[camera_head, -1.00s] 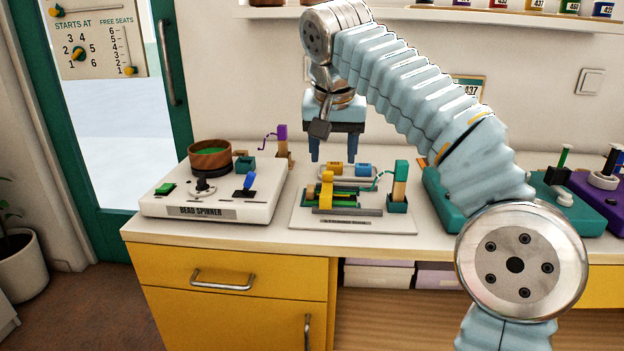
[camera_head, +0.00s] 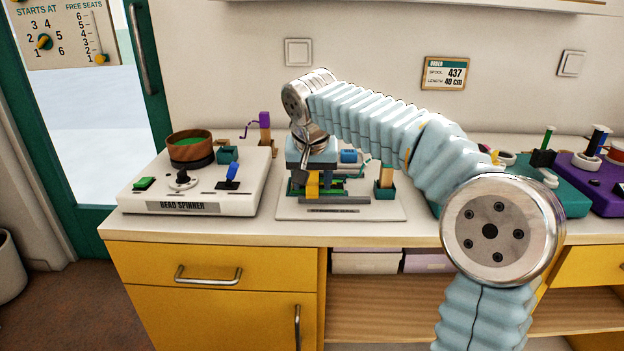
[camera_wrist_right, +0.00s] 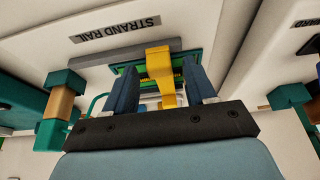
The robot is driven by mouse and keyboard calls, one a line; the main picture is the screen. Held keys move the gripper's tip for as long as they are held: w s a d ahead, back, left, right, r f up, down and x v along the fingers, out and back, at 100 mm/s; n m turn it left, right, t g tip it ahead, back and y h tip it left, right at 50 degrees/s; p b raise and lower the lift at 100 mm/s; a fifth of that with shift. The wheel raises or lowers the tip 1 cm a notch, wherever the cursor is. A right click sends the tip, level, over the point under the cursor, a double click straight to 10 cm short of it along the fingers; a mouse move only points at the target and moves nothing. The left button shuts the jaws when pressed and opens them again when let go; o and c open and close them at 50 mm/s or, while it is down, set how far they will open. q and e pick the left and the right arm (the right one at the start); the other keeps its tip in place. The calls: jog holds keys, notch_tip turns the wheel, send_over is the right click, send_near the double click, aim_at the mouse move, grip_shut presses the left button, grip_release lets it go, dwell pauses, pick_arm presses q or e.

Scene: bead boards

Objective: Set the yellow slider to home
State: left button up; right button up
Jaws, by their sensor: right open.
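The yellow slider (camera_head: 312,184) stands on the green rail of the strand rail board (camera_head: 385,213). In the right wrist view the yellow slider (camera_wrist_right: 158,66) shows between the two dark blue fingers of my right gripper (camera_wrist_right: 163,80). The fingers are open, one on each side of it, with gaps showing. In the head view my right gripper (camera_head: 312,178) is low over the board, pointing down, and hides part of the rail. My left gripper does not show.
The bead spinner (camera_head: 190,195) stands to the left, with a wooden bowl (camera_head: 190,146) and a blue lever (camera_head: 232,173). A wooden post in a green base (camera_head: 385,182) stands right of the rail. Teal and purple boards (camera_head: 597,195) lie farther right. An order card (camera_head: 445,73) hangs on the wall.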

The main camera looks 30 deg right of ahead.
jog(key=shift+w+f, duration=0.1)
jog(key=shift+f, duration=0.1)
jog(key=shift+c, duration=0.3)
grip_shut()
